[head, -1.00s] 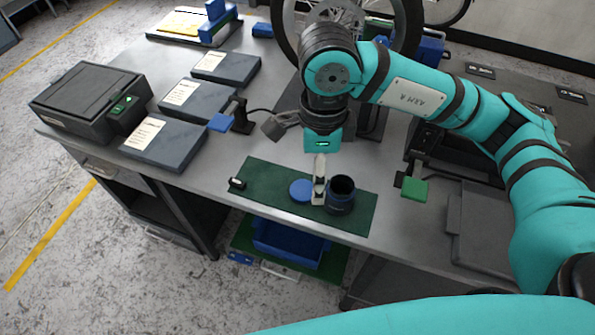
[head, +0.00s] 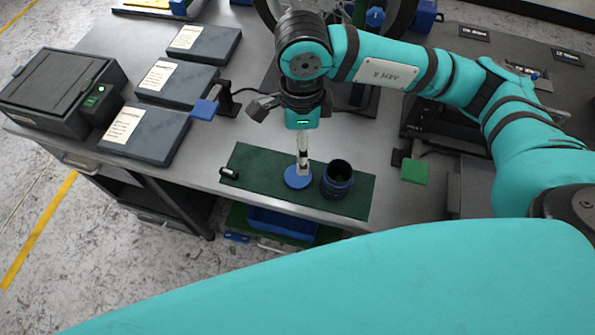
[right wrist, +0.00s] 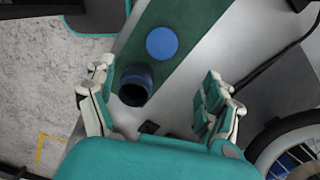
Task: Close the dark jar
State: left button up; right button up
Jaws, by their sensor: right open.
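The dark jar (head: 338,182) stands upright and open on a green mat (head: 245,165), its mouth uncovered. A round blue lid (head: 298,177) lies flat on the mat just left of the jar. My right gripper (head: 303,168) points down, with its fingers in front of the lid's far right part. In the right wrist view my right gripper (right wrist: 158,72) is open and empty. There the jar (right wrist: 136,84) shows near the left finger, and the lid (right wrist: 162,43) shows beyond the fingertips. I cannot tell the fingers' height above the mat. My left gripper is not in view.
Dark flat boxes (head: 147,132) with labels sit on the bench to the left. A green pad (head: 414,171) on a stand is right of the mat. A wheel (right wrist: 290,145) shows in the right wrist view.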

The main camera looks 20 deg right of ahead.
jog(key=p, duration=0.1)
send_over(301, 177)
notch_tip(301, 177, down, 6)
jog(key=shift+f, duration=0.25)
jog(key=shift+w+f, duration=0.1)
jog(key=shift+f, duration=0.45)
jog(key=shift+f+p, duration=0.45)
jog(key=shift+p, duration=0.25)
notch_tip(301, 177, down, 4)
jog(key=shift+r+p, duration=0.15)
jog(key=shift+p, duration=0.5)
jog(key=shift+w+f, duration=0.1)
jog(key=shift+f, duration=0.2)
pick_arm(q)
jog(key=r, duration=0.2)
jog(key=w+r, duration=0.1)
jog(key=r, duration=0.1)
jog(key=shift+w+d, duration=0.1)
jog(key=shift+w, duration=0.1)
jog(key=shift+r, duration=0.1)
jog(key=shift+w, duration=0.1)
pick_arm(e)
jog(key=c, duration=0.8)
